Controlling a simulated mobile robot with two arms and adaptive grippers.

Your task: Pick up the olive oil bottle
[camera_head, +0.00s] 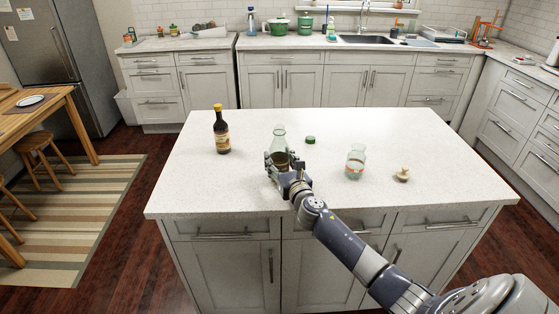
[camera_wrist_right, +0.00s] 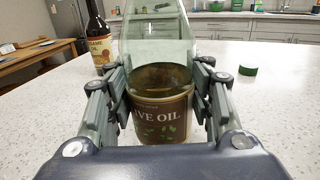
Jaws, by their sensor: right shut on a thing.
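The olive oil bottle (camera_wrist_right: 160,112) is clear glass with a dark label reading "IVE OIL" in the part that shows. It stands upright on the white island counter, and its neck (camera_head: 279,132) rises above my gripper in the head view. My right gripper (camera_head: 279,162) is around the bottle. In the right wrist view my right gripper (camera_wrist_right: 158,105) has a finger against each side of the bottle at the label, shut on it. Its lower part is hidden by the gripper in the head view. My left gripper is not in view.
A dark sesame bottle (camera_head: 221,133) stands to the left on the island counter (camera_head: 350,122). A green lid (camera_head: 310,140) lies just right of the olive oil. A glass jar (camera_head: 355,162) and a small beige object (camera_head: 402,174) are further right. The left front counter is clear.

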